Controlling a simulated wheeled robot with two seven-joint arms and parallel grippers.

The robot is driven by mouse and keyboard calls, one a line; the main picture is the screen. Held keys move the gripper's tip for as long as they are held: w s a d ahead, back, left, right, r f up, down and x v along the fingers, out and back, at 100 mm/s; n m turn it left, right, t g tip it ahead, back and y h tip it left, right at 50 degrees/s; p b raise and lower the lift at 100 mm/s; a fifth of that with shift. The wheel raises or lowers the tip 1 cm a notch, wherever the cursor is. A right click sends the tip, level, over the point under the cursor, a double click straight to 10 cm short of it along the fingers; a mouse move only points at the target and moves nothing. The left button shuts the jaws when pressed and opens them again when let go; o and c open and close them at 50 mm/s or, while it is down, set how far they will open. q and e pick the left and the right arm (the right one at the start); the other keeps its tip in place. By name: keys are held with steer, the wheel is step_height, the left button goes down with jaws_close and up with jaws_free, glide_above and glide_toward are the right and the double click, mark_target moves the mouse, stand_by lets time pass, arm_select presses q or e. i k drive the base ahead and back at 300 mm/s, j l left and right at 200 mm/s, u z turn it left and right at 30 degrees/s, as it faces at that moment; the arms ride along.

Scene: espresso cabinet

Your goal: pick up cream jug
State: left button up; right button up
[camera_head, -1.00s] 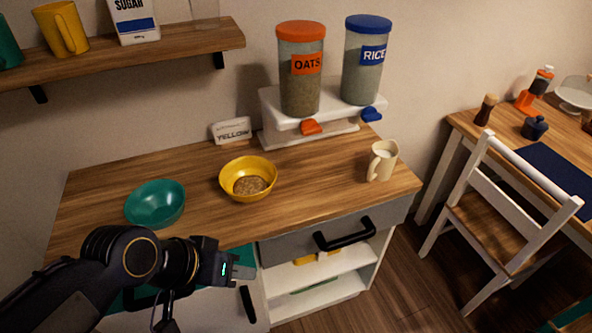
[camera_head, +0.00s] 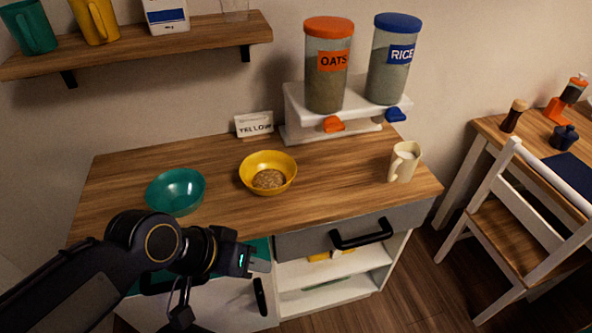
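The cream jug (camera_head: 404,162) is a small cream-coloured jug with a handle on its left side and white contents. It stands upright near the right end of the wooden counter (camera_head: 330,185). My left gripper (camera_head: 260,262) is in front of the counter's front edge, left of the jug and well apart from it. Its fingers look close together, but I cannot tell whether they are open or shut. My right gripper is not in view.
A yellow bowl (camera_head: 285,170) with brown contents and a teal bowl (camera_head: 176,190) stand left of the jug. Behind are a card reading YELLOW (camera_head: 254,124) and a white dispenser stand (camera_head: 300,118) with oats (camera_head: 328,75) and rice (camera_head: 390,70) containers. A chair (camera_head: 505,225) stands at right.

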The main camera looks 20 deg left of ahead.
mark_target(400, 167)
steer(key=u, duration=0.8)
steer(key=l+u, duration=0.2)
steer(key=u, duration=0.2)
steer(key=l+u, duration=0.2)
steer(key=u, duration=0.2)
steer(key=l+u, duration=0.25)
steer(key=u, duration=0.15)
steer(key=l+u, duration=0.2)
steer(key=u, duration=0.25)
steer(key=k+l+u, duration=0.15)
steer(key=l, duration=0.25)
steer(key=k+l+u, duration=0.1)
steer(key=l, duration=0.25)
steer(key=k+l+u, duration=0.15)
steer(key=k+l, duration=0.15)
steer(key=k+l+u, duration=0.1)
steer(key=l, duration=0.3)
steer(key=k, duration=0.1)
